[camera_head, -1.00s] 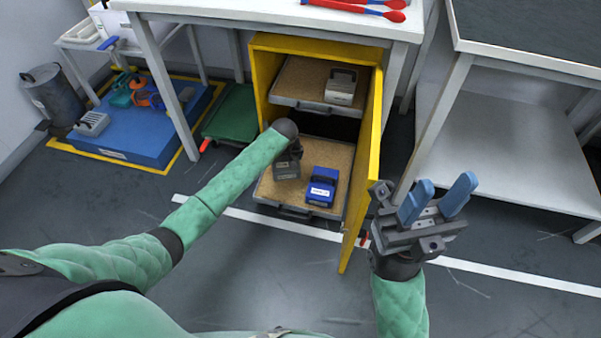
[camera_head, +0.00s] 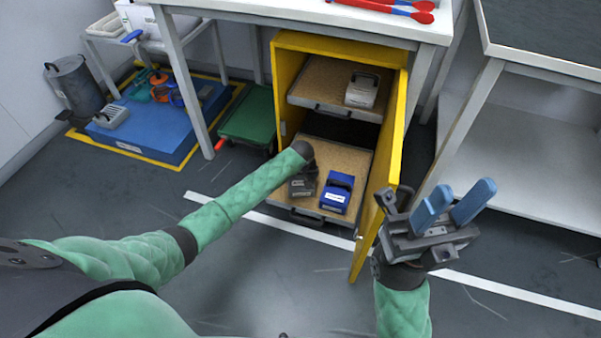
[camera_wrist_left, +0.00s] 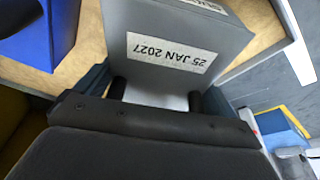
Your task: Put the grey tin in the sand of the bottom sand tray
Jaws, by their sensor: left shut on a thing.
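The grey tin (camera_head: 302,187) is at the left of the bottom sand tray (camera_head: 350,149) in the yellow cabinet. My left gripper (camera_head: 306,172) is shut on the tin's handle. In the left wrist view the grey tin (camera_wrist_left: 178,50) carries a label reading 25 JAN 2027, with the gripper (camera_wrist_left: 157,95) at its handle. I cannot tell whether its base touches the sand. A blue tin (camera_head: 337,192) stands on the same tray, just right of it. My right gripper (camera_head: 438,216) is open and empty, outside the cabinet door.
The yellow door (camera_head: 390,150) stands open on the right. A light tin (camera_head: 362,89) sits on the upper sand tray (camera_head: 316,85). A green cart (camera_head: 248,117) stands left of the cabinet. The floor in front is clear.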

